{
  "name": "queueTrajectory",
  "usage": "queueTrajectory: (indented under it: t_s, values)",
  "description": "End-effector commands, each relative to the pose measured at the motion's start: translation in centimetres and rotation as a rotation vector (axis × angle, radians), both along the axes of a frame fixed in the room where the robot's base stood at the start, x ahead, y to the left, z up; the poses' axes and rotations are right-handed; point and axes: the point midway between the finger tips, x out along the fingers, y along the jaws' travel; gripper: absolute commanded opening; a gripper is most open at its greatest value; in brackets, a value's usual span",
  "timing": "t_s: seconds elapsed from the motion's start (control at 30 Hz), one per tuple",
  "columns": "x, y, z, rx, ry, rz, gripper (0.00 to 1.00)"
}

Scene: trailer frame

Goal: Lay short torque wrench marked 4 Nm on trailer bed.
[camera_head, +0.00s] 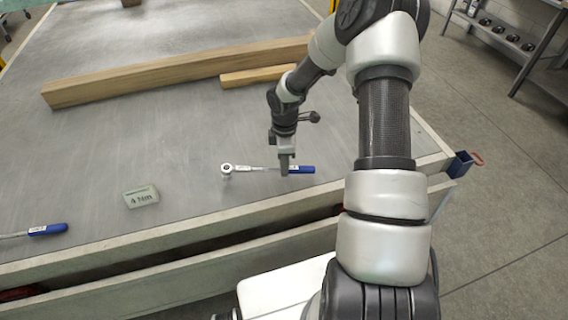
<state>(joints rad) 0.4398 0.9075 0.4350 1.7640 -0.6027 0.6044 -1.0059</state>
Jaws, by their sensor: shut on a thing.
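A short torque wrench (246,169) with a round silver head at its left end and a blue handle at its right end lies level at the trailer bed (90,170), near the front edge. My gripper (286,168) points down and is shut on this wrench close to the blue handle. I cannot tell whether the wrench touches the bed or hangs just above it. A small grey-green tag marked 4 Nm (141,196) lies on the bed to the left of the wrench.
Another blue-handled tool (47,230) lies at the left edge, partly out of view. A long wooden beam (170,72) and a shorter one (257,76) lie behind my gripper. A blue bracket (462,164) stands at the right corner. The bed between tag and beams is clear.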

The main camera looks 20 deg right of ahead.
Motion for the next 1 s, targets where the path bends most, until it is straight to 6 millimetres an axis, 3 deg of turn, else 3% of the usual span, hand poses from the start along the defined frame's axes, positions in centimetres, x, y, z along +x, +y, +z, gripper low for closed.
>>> queueTrajectory:
  t_s: [1.0]
  values:
    - [0.1,0.0,-1.9,0.0,-0.002,0.0,0.0]
